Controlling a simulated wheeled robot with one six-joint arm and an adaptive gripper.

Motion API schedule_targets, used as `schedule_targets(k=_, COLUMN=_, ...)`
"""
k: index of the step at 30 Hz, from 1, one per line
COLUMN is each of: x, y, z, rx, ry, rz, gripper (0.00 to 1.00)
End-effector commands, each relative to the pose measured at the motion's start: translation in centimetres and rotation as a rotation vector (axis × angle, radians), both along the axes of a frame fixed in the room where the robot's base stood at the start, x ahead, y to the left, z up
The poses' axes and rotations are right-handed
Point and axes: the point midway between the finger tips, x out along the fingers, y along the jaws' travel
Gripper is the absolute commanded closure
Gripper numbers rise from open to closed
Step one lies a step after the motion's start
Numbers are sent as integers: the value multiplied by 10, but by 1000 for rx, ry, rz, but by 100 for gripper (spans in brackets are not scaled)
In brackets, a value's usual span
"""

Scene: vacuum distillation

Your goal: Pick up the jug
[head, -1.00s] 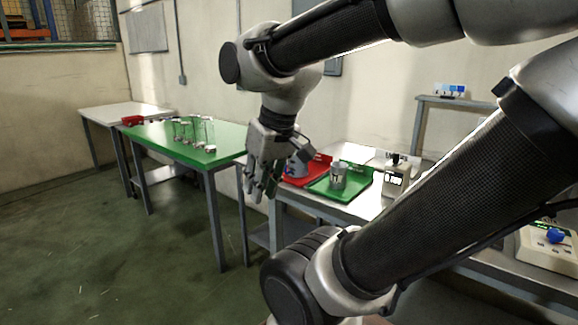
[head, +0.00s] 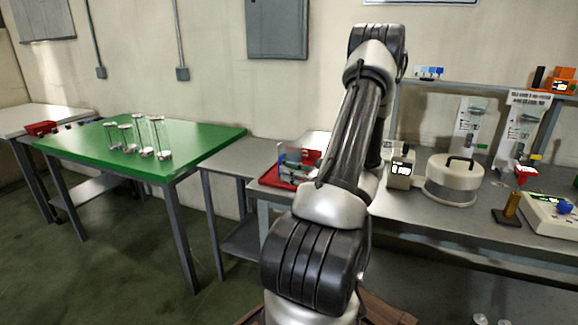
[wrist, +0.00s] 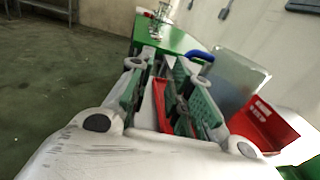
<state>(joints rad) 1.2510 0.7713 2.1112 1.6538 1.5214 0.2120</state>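No whole jug shows clearly now. In the wrist view, a blue curved piece like a handle (wrist: 201,55) shows just beyond the right finger. I cannot tell whether it belongs to the jug. My gripper (wrist: 168,95) has its green-padded fingers apart, with a narrow red strip and no jug visible between them. In the head view, my arm covers most of the gripper. The red tray (head: 271,181) shows left of my arm, and a red tray or box (wrist: 262,124) shows right of the fingers in the wrist view.
The green table (head: 200,140) at left holds several glass cylinders (head: 160,135). A grey bench (head: 400,207) runs right, bearing a small display device (head: 400,172), a round lidded pot (head: 453,180) and a white instrument (head: 550,215). Open floor lies at left.

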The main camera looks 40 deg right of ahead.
Motion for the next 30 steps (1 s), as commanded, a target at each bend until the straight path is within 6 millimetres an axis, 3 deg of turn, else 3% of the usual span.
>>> schedule_targets(k=2, x=-5, y=-18, z=-9, rx=35, ry=-11, rz=-63, gripper=79)
schedule_targets(k=5, x=-1, y=-26, z=-14, rx=52, ry=-18, rz=-94, gripper=79)
schedule_targets(k=19, x=63, y=-20, z=-13, rx=50, ry=-18, rz=-92, gripper=79)
schedule_targets(k=28, x=70, y=-19, z=-13, rx=51, ry=-18, rz=-95, gripper=79)
schedule_targets(k=30, x=70, y=-19, z=-13, rx=51, ry=-18, rz=-95, gripper=90)
